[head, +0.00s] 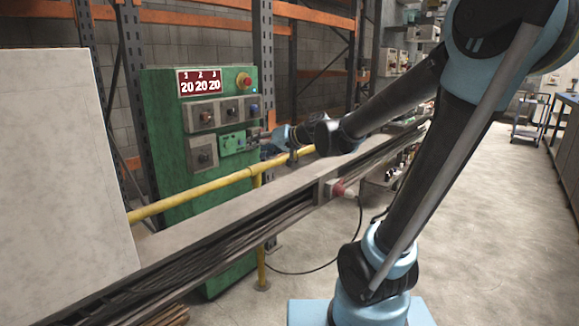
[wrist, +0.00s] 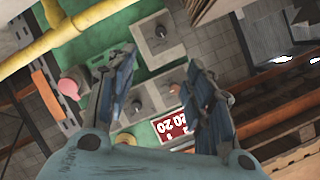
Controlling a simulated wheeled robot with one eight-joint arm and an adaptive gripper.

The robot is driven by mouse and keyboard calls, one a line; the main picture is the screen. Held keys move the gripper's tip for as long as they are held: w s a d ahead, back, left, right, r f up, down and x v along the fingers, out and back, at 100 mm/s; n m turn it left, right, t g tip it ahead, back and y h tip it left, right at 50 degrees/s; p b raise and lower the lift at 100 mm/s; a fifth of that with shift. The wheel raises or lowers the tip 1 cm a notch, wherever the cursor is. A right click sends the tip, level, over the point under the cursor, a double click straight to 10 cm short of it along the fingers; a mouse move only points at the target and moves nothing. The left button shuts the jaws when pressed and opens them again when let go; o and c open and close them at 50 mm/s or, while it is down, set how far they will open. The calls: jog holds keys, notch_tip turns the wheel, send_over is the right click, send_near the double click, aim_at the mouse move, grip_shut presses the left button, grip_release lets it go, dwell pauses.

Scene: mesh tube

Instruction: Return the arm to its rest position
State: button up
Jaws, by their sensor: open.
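My arm reaches from the right of the head view toward a green control cabinet (head: 165,135). My gripper (head: 276,138) is at the arm's far end, small and partly unclear, just right of the cabinet's lower controls in the picture. In the wrist view my gripper (wrist: 163,60) shows two dark fingers spread apart with nothing between them. Behind them are the cabinet's grey switch boxes (wrist: 160,38) and the red number display (wrist: 170,127), upside down. I cannot tell the distance from the fingers to the panel.
A yellow rail (head: 200,187) and a long metal conveyor-like beam (head: 230,207) run below the arm. A large pale board (head: 65,160) stands at the left. A red plug (head: 340,189) with a black cable hangs on the beam.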

jog(key=s+d+f+m+g+h, duration=0.1)
jog(key=s+d+f+h, duration=0.3)
jog(key=s+d+f, duration=0.2)
jog(key=s+d+f+m+g+h, duration=0.1)
jog(key=s+d+f+g+h, duration=0.1)
jog(key=s+d+f, duration=0.5)
jog(key=s+d+f+m+g+h, duration=0.1)
jog(key=s+d+f+h, duration=0.4)
jog(key=s+d, duration=0.6)
jog(key=d+f+g, duration=0.1)
jog(key=d+f, duration=0.1)
jog(key=d, duration=0.3)
jog(key=shift+d+f+h, duration=0.15)
jog(key=shift+d+h, duration=0.15)
jog(key=shift+d, duration=0.05)
jog(key=shift+w+f, duration=0.2)
jog(key=shift+w, duration=0.3)
jog(key=shift+s+a, duration=0.1)
